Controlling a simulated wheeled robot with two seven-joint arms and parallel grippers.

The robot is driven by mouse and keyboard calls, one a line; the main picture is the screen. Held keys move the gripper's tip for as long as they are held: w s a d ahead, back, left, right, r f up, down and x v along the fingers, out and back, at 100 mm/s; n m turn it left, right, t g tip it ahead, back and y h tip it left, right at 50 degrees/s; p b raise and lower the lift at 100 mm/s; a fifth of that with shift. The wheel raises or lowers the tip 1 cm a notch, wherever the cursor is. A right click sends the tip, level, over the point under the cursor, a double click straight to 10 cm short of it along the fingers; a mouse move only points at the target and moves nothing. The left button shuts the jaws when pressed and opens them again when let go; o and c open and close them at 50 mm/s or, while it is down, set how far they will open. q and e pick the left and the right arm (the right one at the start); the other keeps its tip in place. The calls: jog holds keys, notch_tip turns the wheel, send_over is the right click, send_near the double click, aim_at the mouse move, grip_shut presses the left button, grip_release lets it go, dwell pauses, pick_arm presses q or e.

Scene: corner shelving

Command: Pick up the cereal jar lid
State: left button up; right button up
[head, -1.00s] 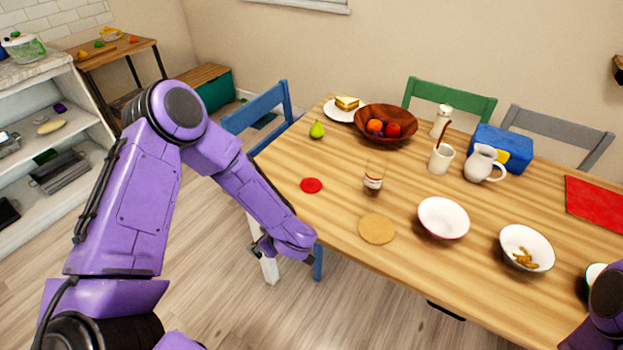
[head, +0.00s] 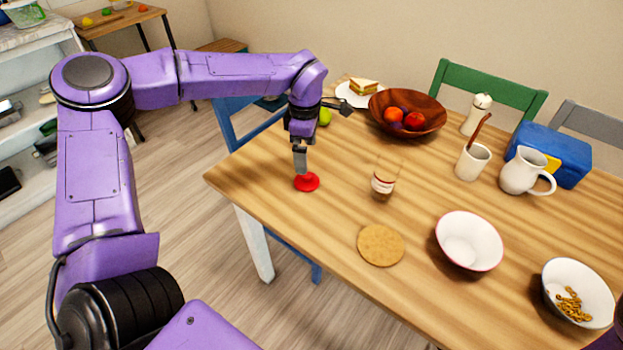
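A clear jar (head: 383,182) with a label stands upright to the lid's right. My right gripper is out of view.
A round tan mat (head: 380,245), a white bowl (head: 468,241) and a bowl of cereal (head: 579,291) are nearer the front. A brown fruit bowl (head: 407,112), sandwich plate (head: 356,95) and green pear (head: 325,117) sit behind. A mug (head: 472,162) and pitcher (head: 522,171) stand right.

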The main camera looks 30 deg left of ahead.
aim_at(307, 179)
pick_arm(q)
jog(key=f, duration=0.8)
jog(key=shift+s+d+f, duration=0.1)
jog(key=shift+s+f, duration=0.1)
jog(key=c, duration=1.1)
jog(key=shift+r, duration=0.15)
